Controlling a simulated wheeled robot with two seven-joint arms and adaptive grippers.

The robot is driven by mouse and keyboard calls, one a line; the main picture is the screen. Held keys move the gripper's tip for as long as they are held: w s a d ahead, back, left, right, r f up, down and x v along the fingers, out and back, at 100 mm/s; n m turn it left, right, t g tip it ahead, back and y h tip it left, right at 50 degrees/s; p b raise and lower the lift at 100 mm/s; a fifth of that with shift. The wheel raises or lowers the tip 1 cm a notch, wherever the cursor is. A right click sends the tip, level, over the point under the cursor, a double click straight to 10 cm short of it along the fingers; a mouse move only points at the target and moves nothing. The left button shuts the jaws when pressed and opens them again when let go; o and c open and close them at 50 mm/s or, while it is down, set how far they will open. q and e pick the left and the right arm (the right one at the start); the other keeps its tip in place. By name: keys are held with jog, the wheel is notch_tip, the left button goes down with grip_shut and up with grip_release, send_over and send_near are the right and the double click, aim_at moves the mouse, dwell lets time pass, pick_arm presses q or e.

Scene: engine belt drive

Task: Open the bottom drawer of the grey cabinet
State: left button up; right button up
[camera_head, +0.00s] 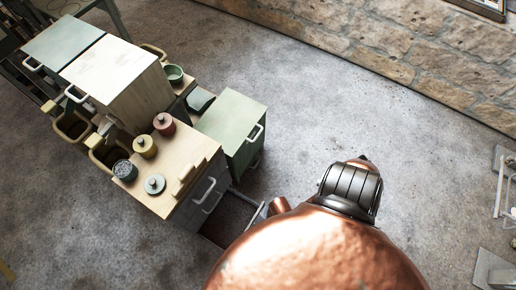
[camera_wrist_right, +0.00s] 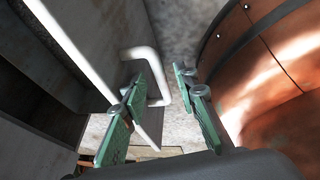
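The grey cabinet (camera_head: 203,178) has a wooden top and pale handles on its front, left of centre in the head view. Low at its front, a drawer (camera_head: 224,218) stands pulled out, its dark inside showing. In the right wrist view the grey drawer front (camera_wrist_right: 88,50) bears a white loop handle (camera_wrist_right: 154,62), with a dark hollow to the left. My right gripper (camera_wrist_right: 161,80) is open, its green-padded fingers on either side of the handle's outer bar. I cannot tell whether either finger touches it. My left gripper is not in view.
Canisters (camera_head: 145,146) and small pots stand on the cabinet top. A green cabinet (camera_head: 232,122) stands close behind it, with taller pale cabinets (camera_head: 115,70) to the left. The concrete floor (camera_head: 340,115) is clear towards the stone wall (camera_head: 400,45).

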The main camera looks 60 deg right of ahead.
jog(key=v, duration=1.2)
dwell(0.5)
